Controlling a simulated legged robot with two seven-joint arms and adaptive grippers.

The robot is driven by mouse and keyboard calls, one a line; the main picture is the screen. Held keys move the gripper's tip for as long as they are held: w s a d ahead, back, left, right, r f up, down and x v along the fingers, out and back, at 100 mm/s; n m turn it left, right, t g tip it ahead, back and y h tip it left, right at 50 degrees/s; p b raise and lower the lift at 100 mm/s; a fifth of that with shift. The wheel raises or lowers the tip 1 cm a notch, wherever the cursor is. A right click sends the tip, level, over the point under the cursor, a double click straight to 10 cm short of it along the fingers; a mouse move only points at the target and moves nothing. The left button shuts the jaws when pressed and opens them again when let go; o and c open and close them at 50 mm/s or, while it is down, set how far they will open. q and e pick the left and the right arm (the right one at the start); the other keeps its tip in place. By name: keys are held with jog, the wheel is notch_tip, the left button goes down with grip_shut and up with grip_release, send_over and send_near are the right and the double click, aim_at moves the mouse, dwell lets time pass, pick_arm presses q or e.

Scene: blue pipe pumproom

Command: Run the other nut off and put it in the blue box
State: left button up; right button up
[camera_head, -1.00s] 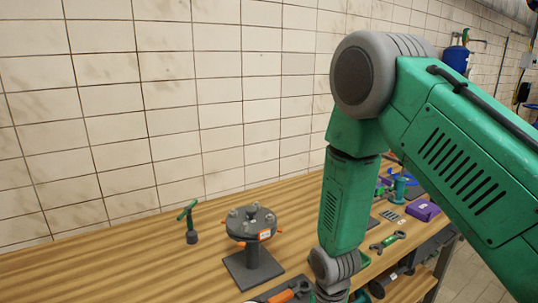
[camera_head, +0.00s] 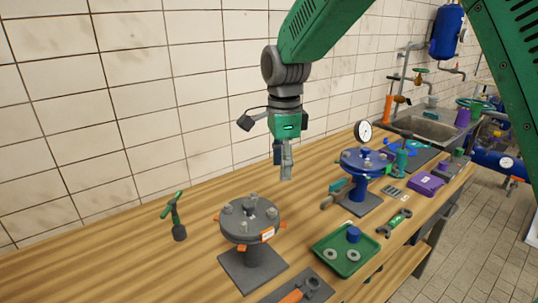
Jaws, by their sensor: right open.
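My right gripper (camera_head: 284,152) hangs from above with its fingers spread, open and apparently empty. It is above and behind the grey flange stand (camera_head: 250,228), clear of it. The grey flange carries several grey bolts or nuts on top and orange tabs at its rim. I cannot tell which nut is the task's one. A blue flange stand (camera_head: 362,168) with blue fittings on top stands to the right. A green tray (camera_head: 330,246) holds two ring-shaped nuts or washers (camera_head: 343,255) and a small blue piece (camera_head: 353,234). I cannot make out a blue box for certain. My left gripper is not in view.
A green hand tool (camera_head: 175,216) stands upright at left. A wrench (camera_head: 395,222), a purple case (camera_head: 425,185) and a pressure gauge (camera_head: 363,132) are at right. An orange-handled tool (camera_head: 298,291) lies at the front. The tabletop left of the grey stand is mostly clear.

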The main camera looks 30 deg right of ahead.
aim_at(272, 209)
jog(key=a+f, duration=0.1)
jog(key=f, duration=0.2)
jog(key=a+f, duration=0.1)
jog(key=f, duration=0.2)
jog(key=a+f, duration=0.1)
jog(key=f, duration=0.2)
jog(key=shift+w+a+f+p, duration=0.15)
jog(key=shift+w+f+p, duration=0.1)
jog(key=shift+w+p, duration=0.1)
jog(key=shift+s+f, duration=0.15)
jog(key=shift+f, duration=0.2)
jog(key=d+f, duration=0.2)
jog(key=d, duration=0.1)
jog(key=shift+f, duration=0.1)
jog(key=shift+a, duration=0.4)
jog(key=c, duration=0.9)
jog(key=shift+a+r, duration=0.25)
jog(key=shift+a, duration=0.1)
grip_shut()
jog(key=shift+a, duration=0.25)
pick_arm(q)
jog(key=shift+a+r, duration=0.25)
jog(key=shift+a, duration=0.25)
pick_arm(e)
jog(key=shift+d, duration=0.1)
